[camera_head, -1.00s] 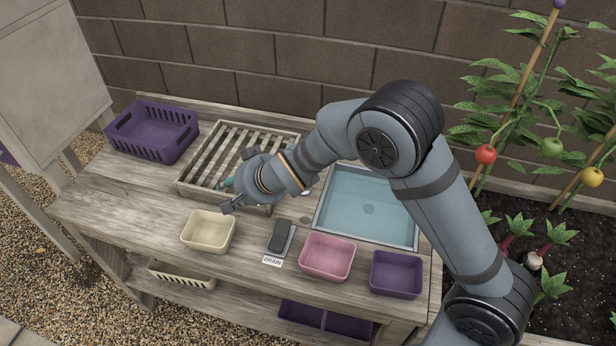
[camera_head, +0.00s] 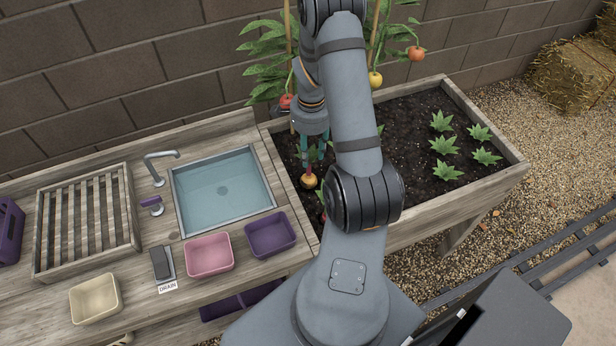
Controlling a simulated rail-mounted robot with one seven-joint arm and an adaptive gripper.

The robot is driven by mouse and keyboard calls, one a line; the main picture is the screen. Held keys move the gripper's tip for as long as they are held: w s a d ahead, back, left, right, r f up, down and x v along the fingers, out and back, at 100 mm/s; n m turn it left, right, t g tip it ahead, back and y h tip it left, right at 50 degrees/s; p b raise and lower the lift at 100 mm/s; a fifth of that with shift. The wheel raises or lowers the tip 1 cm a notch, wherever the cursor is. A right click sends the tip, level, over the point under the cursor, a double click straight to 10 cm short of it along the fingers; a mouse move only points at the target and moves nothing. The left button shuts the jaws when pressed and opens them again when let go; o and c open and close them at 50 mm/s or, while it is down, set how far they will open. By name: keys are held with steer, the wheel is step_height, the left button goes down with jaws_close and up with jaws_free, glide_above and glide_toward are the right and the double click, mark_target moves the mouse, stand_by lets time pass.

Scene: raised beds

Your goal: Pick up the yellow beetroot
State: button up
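A yellow-orange beetroot (camera_head: 309,181) with a reddish stem shows at the left end of the soil bed, just left of my arm. My gripper (camera_head: 311,153) points down right above it, at its green leaves. The teal fingers show around the leaves, but the view is too small to tell whether they are closed on them. I cannot tell whether the beetroot rests in the soil or hangs clear of it. My arm hides part of the bed to its right.
The wooden raised bed (camera_head: 462,196) holds several green plants at right and staked tomatoes at the back. To the left, a bench carries a water basin (camera_head: 222,190), a slatted rack (camera_head: 88,222), and pink (camera_head: 208,256), purple (camera_head: 270,234) and cream (camera_head: 95,298) tubs.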

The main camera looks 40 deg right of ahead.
mark_target(309, 177)
steer(key=shift+w+a+f+p, duration=0.15)
steer(key=shift+f+p, duration=0.4)
steer(key=shift+f, duration=1.15)
steer(key=shift+w+d+f+p, duration=0.1)
steer(key=shift+f+p, duration=0.45)
steer(key=shift+f, duration=1.1)
steer(key=shift+c, duration=1.4)
jaws_close()
